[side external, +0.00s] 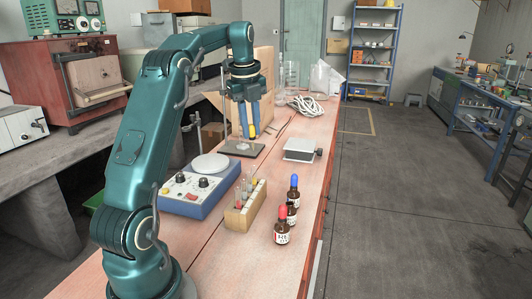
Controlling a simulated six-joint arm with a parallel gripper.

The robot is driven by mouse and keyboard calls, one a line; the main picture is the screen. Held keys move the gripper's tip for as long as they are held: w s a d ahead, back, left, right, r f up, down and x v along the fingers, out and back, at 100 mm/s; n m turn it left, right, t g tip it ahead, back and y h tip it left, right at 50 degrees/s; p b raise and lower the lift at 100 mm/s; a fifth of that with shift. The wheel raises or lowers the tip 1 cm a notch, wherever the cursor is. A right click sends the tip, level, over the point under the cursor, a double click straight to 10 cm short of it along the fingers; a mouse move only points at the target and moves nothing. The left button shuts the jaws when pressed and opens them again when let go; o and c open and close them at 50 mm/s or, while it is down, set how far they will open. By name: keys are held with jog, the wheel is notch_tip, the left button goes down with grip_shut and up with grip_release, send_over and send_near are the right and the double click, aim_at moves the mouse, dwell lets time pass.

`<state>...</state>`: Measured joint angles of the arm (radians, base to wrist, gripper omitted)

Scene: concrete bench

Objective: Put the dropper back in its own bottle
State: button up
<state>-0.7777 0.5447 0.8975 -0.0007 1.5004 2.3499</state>
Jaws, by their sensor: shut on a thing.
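My gripper (248,134) hangs over the dark plate of a stand near the bench's middle, its blue fingers pointing down. It is shut on the dropper, whose yellow bulb (252,131) shows at the fingertips. The dropper's glass part is hard to make out. Three brown labelled bottles stand in a row at the front right, well apart from my gripper. One has a red bulb (281,213), one has a blue bulb (294,180). The middle bottle (291,216) shows no coloured bulb and is partly hidden by the red-bulb bottle.
A wooden rack (237,219) with several tubes stands left of the bottles. A blue hotplate stirrer (196,195) is behind it. A dark plate (231,150) carrying small glassware lies below my gripper. A grey box (300,150) sits right of it. Bench between box and bottles is clear.

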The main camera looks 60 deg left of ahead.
jog(key=shift+n, duration=0.3)
jog(key=w+d+f+g+h, duration=0.1)
jog(key=w+d+f, duration=0.3)
jog(key=d+f, duration=0.4)
jog(key=shift+d+f+g+h, duration=0.15)
jog(key=shift+d+g+h, duration=0.15)
jog(key=shift+d, duration=1.8)
jog(key=shift+f, duration=1.05)
jog(key=shift+f, duration=1)
